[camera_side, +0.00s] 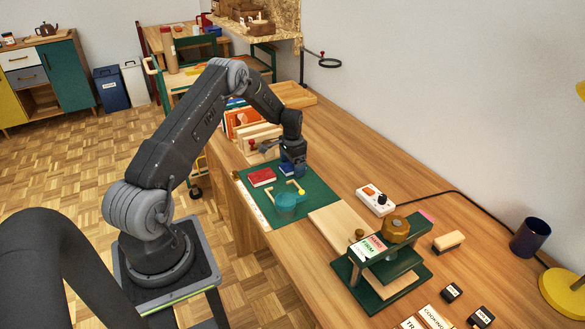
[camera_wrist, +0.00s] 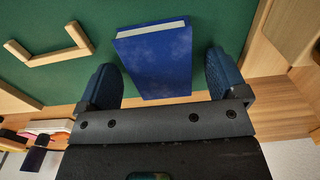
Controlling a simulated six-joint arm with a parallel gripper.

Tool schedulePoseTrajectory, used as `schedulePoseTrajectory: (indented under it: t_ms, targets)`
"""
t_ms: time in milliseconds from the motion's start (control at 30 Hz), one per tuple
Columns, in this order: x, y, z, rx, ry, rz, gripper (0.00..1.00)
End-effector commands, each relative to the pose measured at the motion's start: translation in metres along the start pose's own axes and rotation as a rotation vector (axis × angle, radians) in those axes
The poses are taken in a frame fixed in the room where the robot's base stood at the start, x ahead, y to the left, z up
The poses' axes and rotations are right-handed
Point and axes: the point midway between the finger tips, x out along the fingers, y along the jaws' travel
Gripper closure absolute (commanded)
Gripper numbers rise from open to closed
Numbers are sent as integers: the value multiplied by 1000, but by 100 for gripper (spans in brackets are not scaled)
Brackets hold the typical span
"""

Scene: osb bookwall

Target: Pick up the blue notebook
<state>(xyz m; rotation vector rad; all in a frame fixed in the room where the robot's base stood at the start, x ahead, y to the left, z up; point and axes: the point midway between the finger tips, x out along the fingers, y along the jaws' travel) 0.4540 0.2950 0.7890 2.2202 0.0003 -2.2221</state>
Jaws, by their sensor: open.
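The blue notebook (camera_wrist: 160,65) lies on the green mat (camera_wrist: 80,18) in the wrist view, with its pale page edge toward the top of the picture. My gripper (camera_wrist: 165,75) is open, one finger on each side of the notebook's near end, with nothing held. Whether the fingers touch it I cannot tell. In the side view my gripper (camera_side: 293,168) hangs low over the mat's far end, and only part of the blue notebook (camera_side: 287,170) shows to its left.
Upright boards and books stand behind. A green press (camera_side: 385,262) and white control box (camera_side: 376,200) stand to the right.

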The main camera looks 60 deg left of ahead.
Motion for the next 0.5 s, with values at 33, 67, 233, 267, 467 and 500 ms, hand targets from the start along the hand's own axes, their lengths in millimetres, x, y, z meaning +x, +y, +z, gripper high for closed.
schedulePoseTrajectory:
  t_ms: [33, 67, 233, 267, 467, 500]
  targets:
    - [0, 0, 0, 0, 1, 0, 8]
    - [0, 0, 0, 0, 1, 0, 8]
    - [-1, 0, 0, 0, 1, -1, 20]
    - [-1, 0, 0, 0, 1, -1, 23]
    - [-1, 0, 0, 0, 1, -1, 42]
    - [-1, 0, 0, 0, 1, 0, 46]
